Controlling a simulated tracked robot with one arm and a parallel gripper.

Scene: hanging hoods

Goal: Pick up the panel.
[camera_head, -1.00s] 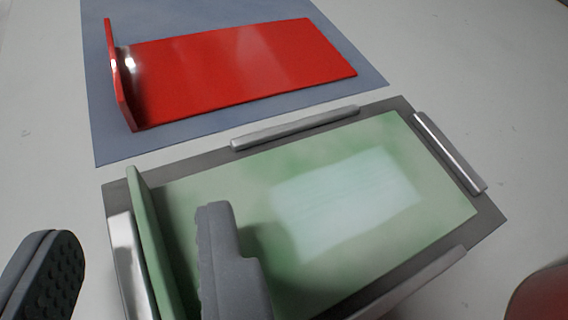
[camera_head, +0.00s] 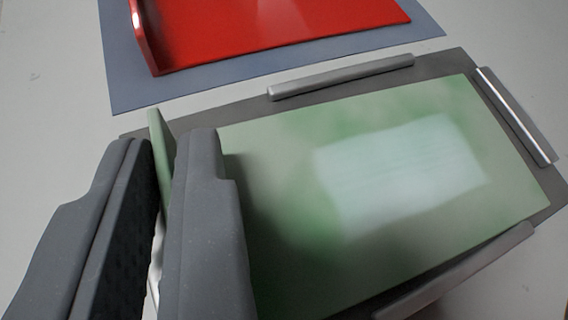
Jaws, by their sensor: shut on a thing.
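A green panel (camera_head: 270,210) with a pale glossy patch lies flat on a dark grey base, with its upright lip (camera_head: 157,135) along the left edge. My gripper (camera_head: 166,145) is at that lip, one finger on each side of it, and is shut on it. The right finger hides part of the panel's left side, and the fingers hide most of the lip. The panel looks level within the base's rails.
The dark grey base (camera_head: 440,66) has silver rails at the back (camera_head: 340,77), right (camera_head: 515,115) and front (camera_head: 460,270). Behind it, a red panel (camera_head: 230,35) with an upright left lip lies on a blue-grey mat (camera_head: 125,85). Pale floor is clear at left.

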